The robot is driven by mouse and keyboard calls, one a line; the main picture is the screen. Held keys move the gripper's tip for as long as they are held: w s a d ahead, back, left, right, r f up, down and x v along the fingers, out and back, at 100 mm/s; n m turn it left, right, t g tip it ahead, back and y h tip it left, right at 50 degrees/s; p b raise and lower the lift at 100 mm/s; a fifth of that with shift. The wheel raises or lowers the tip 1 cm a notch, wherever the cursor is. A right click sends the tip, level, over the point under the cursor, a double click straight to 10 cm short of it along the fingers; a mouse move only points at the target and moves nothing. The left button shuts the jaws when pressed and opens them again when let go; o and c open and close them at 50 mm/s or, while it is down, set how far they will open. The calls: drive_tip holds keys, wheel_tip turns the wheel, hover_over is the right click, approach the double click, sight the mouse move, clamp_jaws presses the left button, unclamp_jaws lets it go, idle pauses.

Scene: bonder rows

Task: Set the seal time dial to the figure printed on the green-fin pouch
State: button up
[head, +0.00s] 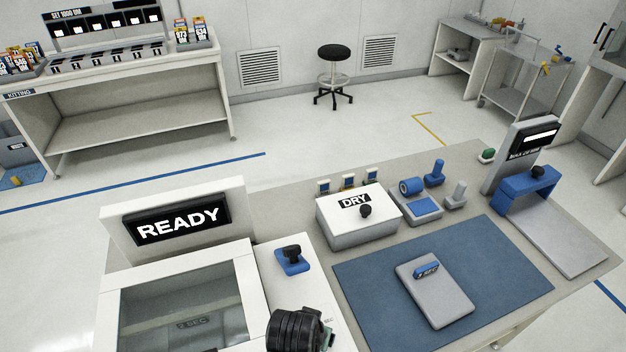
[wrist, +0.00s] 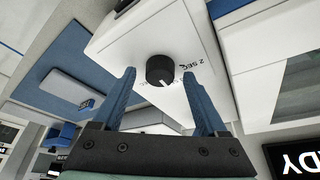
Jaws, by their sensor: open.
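The seal time dial is a black round knob (wrist: 160,66) with a white pointer line on a white panel. In the wrist view "2 SEC" is printed beside it, with fainter marks below; the pointer aims down and slightly right, away from "2 SEC". My gripper (wrist: 159,73) is open, its two blue fingers on either side of the knob; I cannot tell whether they touch it. In the head view my dark wrist hides the dial. A label that seems to read a figure and "SEC" (head: 192,322) shows dimly under the glass lid; I cannot make out a green fin on it.
The sealer's display (head: 178,219) reads READY. A blue-based black knob (head: 292,258) stands close to my wrist. A white DRY box (head: 356,216), a blue mat (head: 380,285) with a grey plate (head: 435,297), and a blue-and-grey station (head: 530,190) are to the right.

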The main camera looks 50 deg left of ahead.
drive_tip(key=shift+c, duration=0.3)
clamp_jaws()
drive_tip(key=shift+n+p, duration=0.35)
drive_tip(key=shift+n, duration=0.05)
drive_tip(key=shift+w+d+r+n+g+y+p, duration=0.15)
drive_tip(key=shift+n+g+y+p, duration=0.2)
drive_tip(key=shift+n+p, duration=0.45)
drive_tip(key=n+y, duration=0.1)
drive_tip(key=n, duration=0.2)
drive_tip(key=shift+w+g, duration=0.1)
drive_tip(key=shift+g, duration=0.15)
drive_tip(key=n+g, duration=0.1)
drive_tip(key=n, duration=0.2)
drive_tip(key=shift+w+y, duration=0.1)
drive_tip(key=shift+y, duration=0.15)
drive_tip(key=shift+n+g, duration=0.8)
drive_tip(key=shift+n, duration=0.9)
